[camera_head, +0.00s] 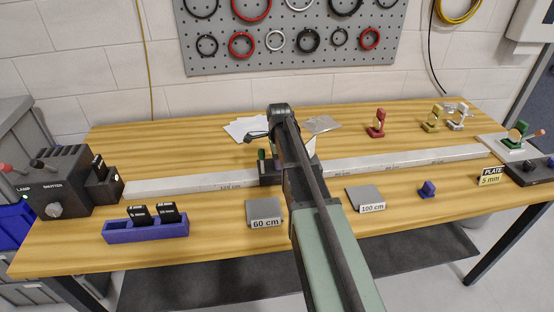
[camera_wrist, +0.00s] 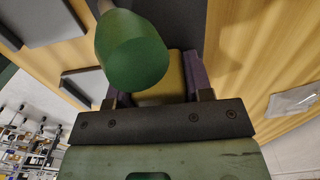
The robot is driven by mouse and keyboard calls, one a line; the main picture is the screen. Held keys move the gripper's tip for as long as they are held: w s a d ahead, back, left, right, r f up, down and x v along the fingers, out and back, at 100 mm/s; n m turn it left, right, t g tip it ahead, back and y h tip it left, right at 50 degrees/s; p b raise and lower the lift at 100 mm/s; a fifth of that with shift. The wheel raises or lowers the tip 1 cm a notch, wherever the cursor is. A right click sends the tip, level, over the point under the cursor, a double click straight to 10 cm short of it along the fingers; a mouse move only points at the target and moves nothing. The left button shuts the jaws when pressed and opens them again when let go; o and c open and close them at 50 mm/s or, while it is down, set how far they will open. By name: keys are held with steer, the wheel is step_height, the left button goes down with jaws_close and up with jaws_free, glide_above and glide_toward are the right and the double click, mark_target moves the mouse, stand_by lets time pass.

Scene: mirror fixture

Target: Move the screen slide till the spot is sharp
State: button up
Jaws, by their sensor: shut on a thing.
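A long pale rail (camera_head: 190,186) with centimetre marks runs across the table. A dark slide (camera_head: 270,178) sits on it near the middle, partly hidden by my arm, with a small green part (camera_head: 262,157) at its left. In the wrist view my gripper (camera_wrist: 162,94) is shut on a yellow block, which seems to belong to the slide (camera_wrist: 162,92). A green round-faced part (camera_wrist: 135,52) stands close in front of the fingers. In the head view my fingertips are hidden behind my arm. No screen face or light spot can be made out.
A lamp and shutter box (camera_head: 62,182) stands at the left end. A blue holder (camera_head: 146,228) with dark plates, a 60 cm block (camera_head: 264,208) and a 100 cm block (camera_head: 366,196) lie in front of the rail. Coloured mounts (camera_head: 377,124) stand behind it. A green mount (camera_head: 519,132) is at the right end.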

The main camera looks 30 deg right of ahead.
steer(key=o, duration=1.3)
step_height(320, 180, up, 11)
steer(key=p, duration=1.1)
steer(key=shift+f, duration=0.1)
